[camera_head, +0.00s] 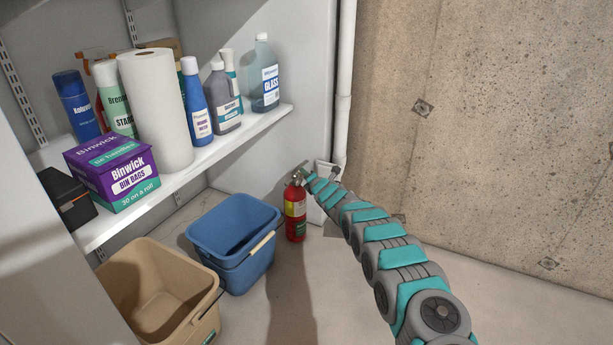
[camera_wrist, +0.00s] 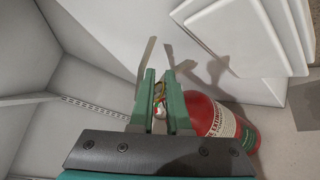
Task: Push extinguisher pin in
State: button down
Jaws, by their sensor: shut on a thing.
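The red fire extinguisher (camera_head: 295,225) stands upright on the floor, right of the blue bucket, with a yellow band around its body. In the wrist view the extinguisher (camera_wrist: 222,122) shows its red body and white label to the right of my fingers. My gripper (camera_head: 308,176) is at the extinguisher's head; its teal fingers (camera_wrist: 160,88) are shut on a small part there, which seems to be the extinguisher pin (camera_wrist: 158,98). The pin is mostly hidden between the fingers, and I cannot tell how far in it sits.
A blue bucket (camera_head: 208,236) and a tan bin (camera_head: 140,290) stand on the floor at the left. A white shelf (camera_head: 262,122) above holds bottles, a paper roll and a purple box. A white pipe (camera_head: 343,90) and concrete wall (camera_head: 500,120) are behind. White panels (camera_wrist: 240,35) lean near the extinguisher.

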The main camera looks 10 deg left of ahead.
jog(key=c, duration=1.1)
grip_release()
jog(key=shift+s+f, duration=0.1)
jog(key=shift+f, duration=0.45)
jog(key=shift+o, duration=0.2)
jog(key=shift+r, duration=0.3)
